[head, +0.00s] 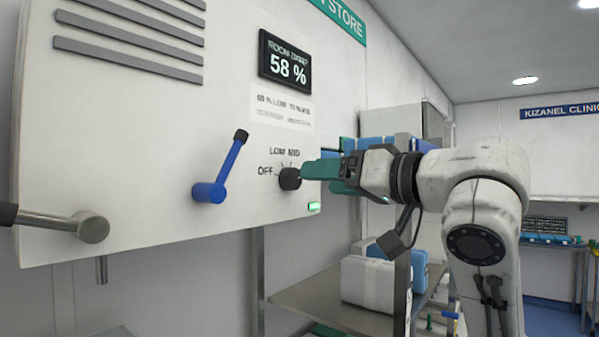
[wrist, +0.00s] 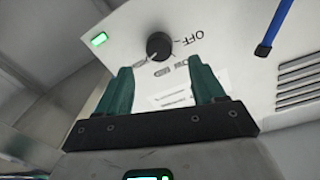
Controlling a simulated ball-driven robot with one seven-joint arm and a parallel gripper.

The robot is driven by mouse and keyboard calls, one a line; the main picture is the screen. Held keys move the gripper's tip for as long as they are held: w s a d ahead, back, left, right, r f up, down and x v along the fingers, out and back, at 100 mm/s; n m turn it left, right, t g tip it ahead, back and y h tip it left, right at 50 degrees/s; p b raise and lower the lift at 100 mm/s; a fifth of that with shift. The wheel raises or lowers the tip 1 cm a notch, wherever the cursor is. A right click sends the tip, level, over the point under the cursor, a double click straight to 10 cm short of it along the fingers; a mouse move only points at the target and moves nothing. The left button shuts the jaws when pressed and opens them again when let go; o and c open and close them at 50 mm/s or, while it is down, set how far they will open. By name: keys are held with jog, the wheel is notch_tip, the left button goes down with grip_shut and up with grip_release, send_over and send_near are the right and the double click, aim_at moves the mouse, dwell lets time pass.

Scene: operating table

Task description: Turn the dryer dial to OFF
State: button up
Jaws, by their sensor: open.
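The dryer dial (head: 290,178) is a small round black knob on the white panel (head: 150,130), with OFF printed to its left and LOW and MID above it. In the wrist view the dial (wrist: 159,46) shows just beyond the fingertips, centred between them. A pale mark on its lower-left side seems to point away from the OFF print; the exact setting is hard to tell. My gripper (head: 308,172) has green fingers and reaches in from the right, close to the dial. My gripper (wrist: 160,65) is open and empty in the wrist view, not closed on the dial.
A blue lever (head: 228,170) sticks out left of the dial, and a metal handle (head: 75,226) is further left. A display (head: 285,62) reads 58 %. A green light (head: 314,206) is below right of the dial. A shelf (head: 320,300) with white and blue boxes stands below.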

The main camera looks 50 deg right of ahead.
aim_at(296, 179)
jog(key=w+p, duration=0.1)
jog(key=w, duration=0.5)
jog(key=shift+w+d, duration=0.15)
jog(key=shift+d, duration=0.05)
jog(key=c, duration=1.1)
jog(key=shift+o, duration=0.2)
jog(key=shift+f, duration=0.1)
